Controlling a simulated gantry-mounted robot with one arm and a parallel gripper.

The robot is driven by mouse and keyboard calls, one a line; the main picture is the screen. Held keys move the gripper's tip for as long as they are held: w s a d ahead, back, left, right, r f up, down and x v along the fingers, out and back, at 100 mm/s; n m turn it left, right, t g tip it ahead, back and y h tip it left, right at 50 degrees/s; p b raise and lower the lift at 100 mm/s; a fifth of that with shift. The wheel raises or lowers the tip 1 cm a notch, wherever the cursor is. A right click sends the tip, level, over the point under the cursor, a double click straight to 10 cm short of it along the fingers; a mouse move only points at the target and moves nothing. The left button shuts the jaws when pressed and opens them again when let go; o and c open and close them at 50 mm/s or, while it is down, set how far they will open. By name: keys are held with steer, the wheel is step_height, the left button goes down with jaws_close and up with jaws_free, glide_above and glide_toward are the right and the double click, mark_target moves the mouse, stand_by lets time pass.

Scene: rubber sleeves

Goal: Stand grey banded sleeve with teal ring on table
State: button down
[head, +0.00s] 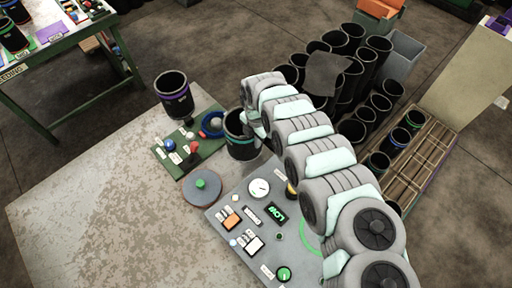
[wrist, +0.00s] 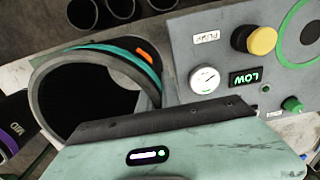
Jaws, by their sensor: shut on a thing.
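The grey banded sleeve with the teal ring (head: 240,142) is upright, open end up, between the green board and the control panel. Whether its base touches the table (head: 110,190) cannot be told. In the wrist view, the sleeve (wrist: 150,62) shows its dark opening, teal band and a small orange mark. My gripper (head: 250,122) is at the sleeve's right rim and is shut on it. In the wrist view, my gripper's pale green body and dark edge (wrist: 150,120) cover the near part of the rim; the fingertips are hidden.
A purple-banded sleeve (head: 173,92) stands at the back of the green board (head: 205,165), left of the held sleeve. A round grey disc with a green knob (head: 202,187) lies in front. The control panel (head: 262,235) is to the right. Several dark sleeves (head: 380,102) stand behind my arm. The table's left is bare.

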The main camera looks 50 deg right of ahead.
steer(key=shift+f, duration=2.55)
steer(key=shift+f+b, duration=0.1)
steer(key=shift+b, duration=0.2)
steer(key=c, duration=1.6)
jaws_free()
steer(key=shift+o, duration=0.2)
step_height(320, 180, up, 12)
steer(key=shift+d+r+p, duration=0.1)
steer(key=shift+p, duration=0.2)
steer(key=shift+w, duration=0.1)
